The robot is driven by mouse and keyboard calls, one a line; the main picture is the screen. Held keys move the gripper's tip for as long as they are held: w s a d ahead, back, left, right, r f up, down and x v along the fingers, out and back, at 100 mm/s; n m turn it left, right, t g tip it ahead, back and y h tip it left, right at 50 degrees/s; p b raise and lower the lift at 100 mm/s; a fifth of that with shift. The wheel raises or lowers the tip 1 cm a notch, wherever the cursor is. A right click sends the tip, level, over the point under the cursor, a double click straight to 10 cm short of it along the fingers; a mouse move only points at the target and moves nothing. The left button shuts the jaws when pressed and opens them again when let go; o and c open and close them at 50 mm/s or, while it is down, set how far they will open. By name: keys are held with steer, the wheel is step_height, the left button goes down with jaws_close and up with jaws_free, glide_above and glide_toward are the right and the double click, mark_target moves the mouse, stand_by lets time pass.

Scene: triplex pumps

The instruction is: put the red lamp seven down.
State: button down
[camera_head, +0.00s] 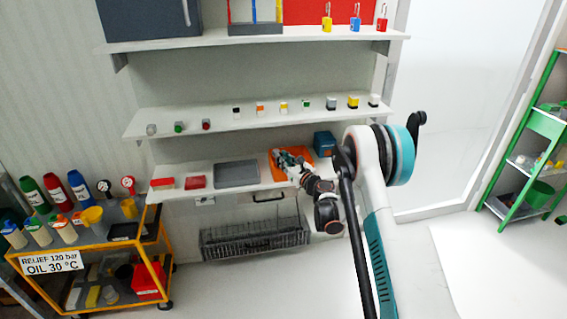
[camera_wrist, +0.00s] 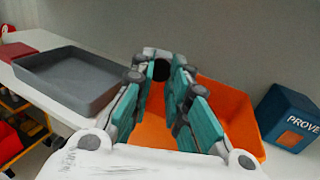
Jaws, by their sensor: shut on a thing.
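My gripper (camera_head: 281,156) is low over the orange tray (camera_head: 304,151) on the lowest shelf. In the wrist view, my gripper (camera_wrist: 163,74) has its teal fingers pointing away, with the orange tray (camera_wrist: 238,112) behind and beneath them. A small dark piece shows between the fingertips. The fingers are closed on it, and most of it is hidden. I cannot make out its red colour or whether it touches the tray. A red-topped round piece (camera_head: 206,124) stands on the middle shelf, beside a green and a pale one.
A grey tray (camera_head: 236,174) lies left of the orange tray, with red boxes (camera_head: 195,182) farther left. A blue box (camera_head: 324,143) stands close on the right. The middle shelf (camera_head: 220,116) with several small pieces overhangs. A yellow trolley (camera_head: 100,243) stands at lower left.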

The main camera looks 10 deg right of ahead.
steer(key=shift+f, duration=0.2)
steer(key=shift+f, duration=0.3)
steer(key=c, duration=1.5)
jaws_free()
steer(key=shift+c, duration=0.2)
steer(key=shift+r, duration=0.1)
